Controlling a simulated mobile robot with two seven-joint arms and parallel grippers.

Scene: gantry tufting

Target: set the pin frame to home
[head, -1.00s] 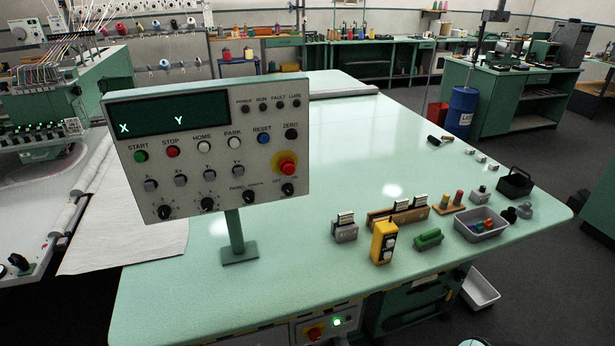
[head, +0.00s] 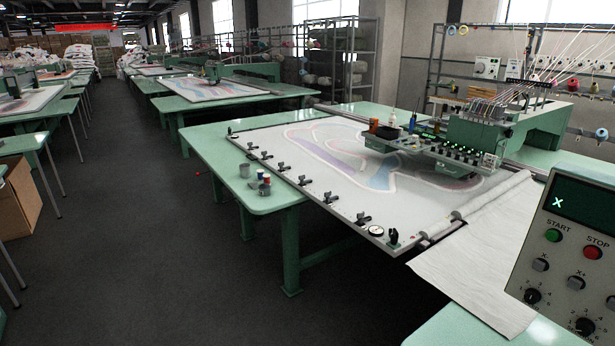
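The pin frame (head: 262,150) lies on a green table in the middle of the head view. It holds a white backing with pink, purple and blue shapes and has several black clamps along its near edge. The gantry head (head: 440,150) with its threads stands over its right part. The control panel (head: 570,255) is cut off at the right edge. Its green START button (head: 553,235) and red STOP button (head: 592,252) show, with an X on the dark display. The HOME button is out of view. Neither gripper is in view.
A white cloth (head: 480,265) hangs off the frame's right end. Small cups (head: 245,170) stand on the table's left end. Further tufting tables (head: 215,90) stand behind. The dark floor (head: 130,240) at left is open. A cardboard box (head: 20,195) sits at the left edge.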

